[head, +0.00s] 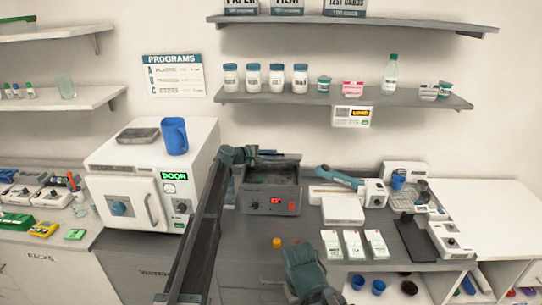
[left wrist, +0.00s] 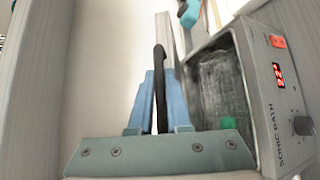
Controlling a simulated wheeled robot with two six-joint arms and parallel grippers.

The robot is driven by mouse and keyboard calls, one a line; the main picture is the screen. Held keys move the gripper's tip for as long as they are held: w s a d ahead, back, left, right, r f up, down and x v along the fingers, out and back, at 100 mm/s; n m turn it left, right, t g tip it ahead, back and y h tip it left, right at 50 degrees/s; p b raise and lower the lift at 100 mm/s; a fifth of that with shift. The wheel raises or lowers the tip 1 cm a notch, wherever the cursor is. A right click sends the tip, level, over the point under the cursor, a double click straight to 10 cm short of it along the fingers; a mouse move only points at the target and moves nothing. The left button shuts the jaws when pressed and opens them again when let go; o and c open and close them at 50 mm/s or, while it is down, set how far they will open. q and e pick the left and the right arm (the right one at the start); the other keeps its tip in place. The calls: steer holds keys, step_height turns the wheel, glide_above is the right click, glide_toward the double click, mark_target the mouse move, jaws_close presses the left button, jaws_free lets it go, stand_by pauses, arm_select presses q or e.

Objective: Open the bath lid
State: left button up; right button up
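The sonic bath (head: 268,204) is a grey box with a red display on the bench. Its dark inside shows from above, and the left wrist view also shows its inside (left wrist: 215,85) with a green spot low in it. The lid appears raised at the back, seen nearly edge-on, with a black handle (left wrist: 160,75). My left gripper (head: 250,153) is at the bath's back left top. In the left wrist view its blue fingers (left wrist: 160,100) close on the black handle, with almost no gap. My right gripper (head: 310,272) is low in front of the bench; its fingertips are unclear.
A white oven-like machine (head: 150,185) with a blue jug (head: 174,136) on it stands left of the bath. A white box (head: 342,210) and several cards are to the right. Shelves (head: 345,98) hang above. A small orange item (head: 277,242) lies in front of the bath.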

arm_select(q)
steer(key=o, duration=0.4)
steer(key=p+v, duration=0.4)
steer(key=v, duration=1)
steer(key=shift+d, duration=0.1)
